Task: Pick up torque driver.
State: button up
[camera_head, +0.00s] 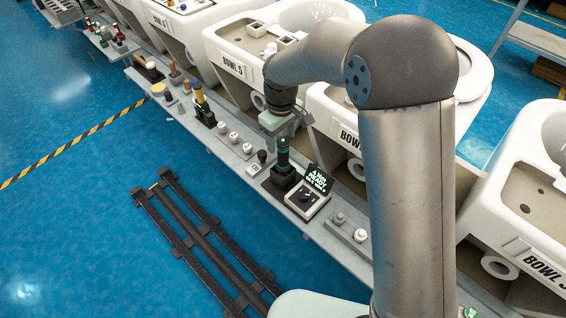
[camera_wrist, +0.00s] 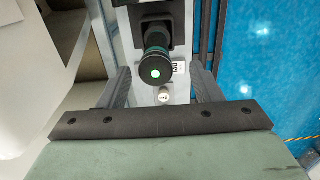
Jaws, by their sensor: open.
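The torque driver (camera_head: 283,152) is a black upright cylinder with green bands, standing in a black square holder (camera_head: 281,181) on the narrow grey shelf. In the wrist view the driver (camera_wrist: 155,65) is seen end-on, with a pale green dot on its end. My gripper (camera_head: 286,134) is just above the driver in the head view, pointing down. In the wrist view my gripper (camera_wrist: 163,82) is open, with one dark finger on each side of the driver's end. I see no clear contact, and the exact height between fingers and driver is hard to tell.
A control box with a lit green display (camera_head: 316,181) stands right beside the holder. White knobs (camera_head: 234,138) and a yellow-topped tool (camera_head: 200,97) stand farther left on the shelf (camera_head: 330,236). White toilet bowls (camera_head: 235,60) line the back. Blue floor lies in front, with dark rails (camera_head: 205,245).

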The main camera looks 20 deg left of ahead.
aim_at(283, 152)
jog(key=shift+w+d+f+p, duration=0.1)
jog(key=shift+f+p, duration=0.05)
jog(key=shift+f, duration=1.55)
jog(key=shift+w+d+f+p, duration=0.1)
jog(key=shift+f+p, duration=0.05)
jog(key=shift+f, duration=1.5)
jog(key=c, duration=1.1)
